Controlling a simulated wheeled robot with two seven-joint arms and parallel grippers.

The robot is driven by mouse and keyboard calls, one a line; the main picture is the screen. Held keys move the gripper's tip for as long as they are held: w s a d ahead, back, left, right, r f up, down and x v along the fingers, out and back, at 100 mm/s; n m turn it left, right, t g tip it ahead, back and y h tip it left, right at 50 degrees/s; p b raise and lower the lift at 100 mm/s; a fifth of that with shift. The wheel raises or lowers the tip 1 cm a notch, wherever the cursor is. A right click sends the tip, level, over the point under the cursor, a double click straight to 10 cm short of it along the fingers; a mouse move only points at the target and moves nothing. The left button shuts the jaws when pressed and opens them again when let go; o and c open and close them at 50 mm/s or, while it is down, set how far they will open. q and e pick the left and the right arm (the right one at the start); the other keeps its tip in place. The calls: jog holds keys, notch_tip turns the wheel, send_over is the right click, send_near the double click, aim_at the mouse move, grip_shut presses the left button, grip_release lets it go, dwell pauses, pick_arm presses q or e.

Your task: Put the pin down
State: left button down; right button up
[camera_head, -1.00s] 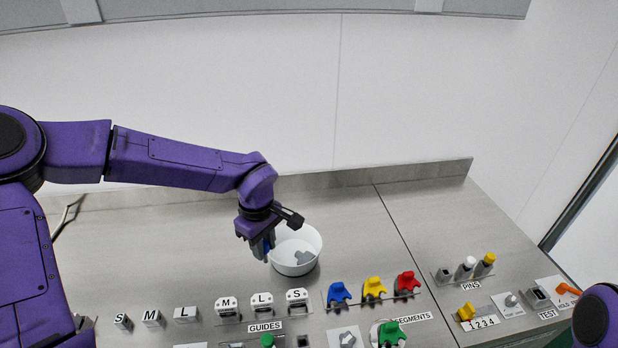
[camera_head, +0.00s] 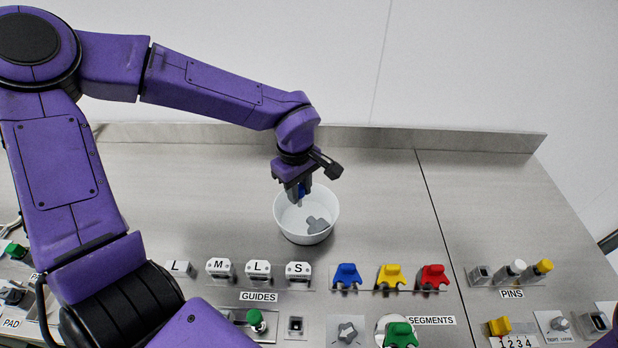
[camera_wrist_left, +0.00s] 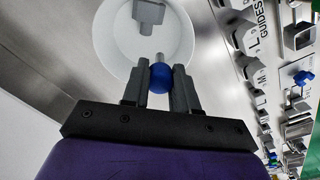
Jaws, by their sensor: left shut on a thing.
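A blue-headed pin (camera_wrist_left: 159,78) with a grey shaft is held between the two fingers of my left gripper (camera_wrist_left: 160,85) in the left wrist view. In the head view my left gripper (camera_head: 299,190) is over the back left part of a white round bowl (camera_head: 290,228). The pin shows there as a small blue spot (camera_head: 301,189) between the fingers. The shaft points toward the bowl; whether it touches the bowl cannot be told. A grey piece (camera_head: 317,224) lies inside the bowl. The right gripper is not in view.
Marked guide blocks (camera_head: 258,271) stand in front of the bowl. Blue, yellow and red segments (camera_head: 391,277) are at the front right. A pins rack (camera_head: 512,272) with white and yellow pins stands further right. The counter right of the bowl is clear.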

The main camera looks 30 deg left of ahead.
pick_arm(q)
jog(key=shift+s+f+b, duration=0.25)
jog(key=shift+f+b, duration=0.35)
jog(key=shift+f, duration=0.05)
jog(key=shift+w+f+b, duration=0.3)
jog(key=shift+f+b, duration=0.25)
jog(key=w+f+b, duration=0.2)
jog(key=f, duration=0.1)
jog(key=c, duration=1.2)
grip_release()
jog(key=shift+w, duration=0.1)
jog(key=o, duration=0.4)
jog(key=shift+w+a+f, duration=0.1)
jog(key=shift+w+f, duration=0.1)
jog(key=shift+w, duration=0.2)
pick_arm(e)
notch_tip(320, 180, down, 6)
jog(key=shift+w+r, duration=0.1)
pick_arm(q)
jog(key=shift+w, duration=0.1)
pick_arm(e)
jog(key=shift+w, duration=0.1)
